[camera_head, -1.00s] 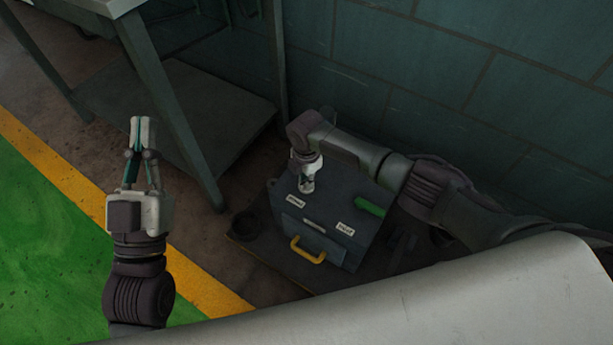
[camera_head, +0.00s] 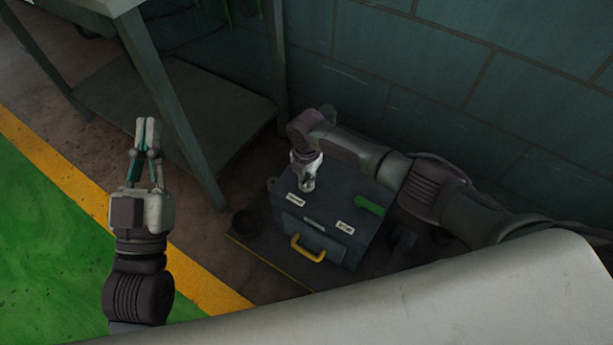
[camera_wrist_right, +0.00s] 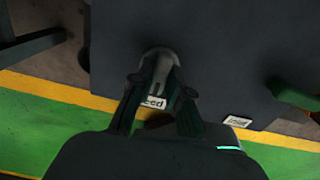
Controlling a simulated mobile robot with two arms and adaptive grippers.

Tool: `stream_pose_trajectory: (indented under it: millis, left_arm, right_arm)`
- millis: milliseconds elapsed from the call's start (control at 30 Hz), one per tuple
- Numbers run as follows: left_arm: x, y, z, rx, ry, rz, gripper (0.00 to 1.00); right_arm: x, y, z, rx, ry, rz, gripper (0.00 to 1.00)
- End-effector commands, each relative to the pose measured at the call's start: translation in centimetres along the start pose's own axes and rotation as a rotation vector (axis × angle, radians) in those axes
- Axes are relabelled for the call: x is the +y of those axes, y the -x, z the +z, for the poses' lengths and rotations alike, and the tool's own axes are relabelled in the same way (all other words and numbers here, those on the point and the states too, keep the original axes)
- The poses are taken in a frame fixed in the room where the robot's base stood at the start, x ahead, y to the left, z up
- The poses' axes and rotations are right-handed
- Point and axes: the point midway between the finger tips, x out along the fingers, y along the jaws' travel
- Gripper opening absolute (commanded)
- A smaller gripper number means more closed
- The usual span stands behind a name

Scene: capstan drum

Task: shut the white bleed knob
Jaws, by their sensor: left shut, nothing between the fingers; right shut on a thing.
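My right gripper (camera_head: 308,184) reaches down onto the top of the dark grey box (camera_head: 325,212). In the right wrist view its fingers (camera_wrist_right: 162,68) come together on a round, pale grey knob (camera_wrist_right: 156,52), which I take to be the bleed knob. The fingers cover most of the knob, so its turn position cannot be told. A white label (camera_wrist_right: 154,102) reading "...eed" lies beside it, partly hidden by the fingers. My left gripper (camera_head: 146,150) is shut and empty, held up at the left, well away from the box.
The box has a green lever (camera_head: 369,205) on its right, a yellow handle (camera_head: 308,250) in front and a second label (camera_head: 345,227). A dark round cup-like thing (camera_head: 245,222) stands left of it. A metal table (camera_head: 175,120) and a wall (camera_head: 440,80) are behind.

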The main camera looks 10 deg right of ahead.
Motion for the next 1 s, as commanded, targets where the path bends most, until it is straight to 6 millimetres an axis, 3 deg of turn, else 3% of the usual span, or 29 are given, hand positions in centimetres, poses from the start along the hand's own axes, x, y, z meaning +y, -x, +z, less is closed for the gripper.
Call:
stream_pose_trajectory:
  millis: [133,167,300,667,767,1000]
  left_arm:
    - [0.0,0.0,0.0,0.0,0.0,0.0,0.0]
    - [0.0,0.0,0.0,0.0,0.0,0.0,0.0]
    - [0.0,0.0,0.0,0.0,0.0,0.0,0.0]
    - [-0.1,0.1,-0.1,0.0,-0.001,-0.001,0.0]
    - [-0.1,0.1,-0.1,0.0,-0.001,-0.001,0.0]
    - [0.0,0.0,0.0,0.0,0.0,0.0,0.0]
  right_arm:
    - [0.1,0.0,-0.2,0.003,0.005,0.0,0.0]
    - [0.1,0.0,-0.2,0.003,0.004,0.0,0.22]
    - [0.0,0.0,-0.1,0.002,0.003,0.0,0.42]
    - [0.1,0.5,0.0,0.0,0.001,0.002,0.42]
    - [0.1,1.8,0.1,0.0,0.0,0.003,0.42]
    - [0.1,7.0,0.0,-0.002,0.003,0.004,0.42]
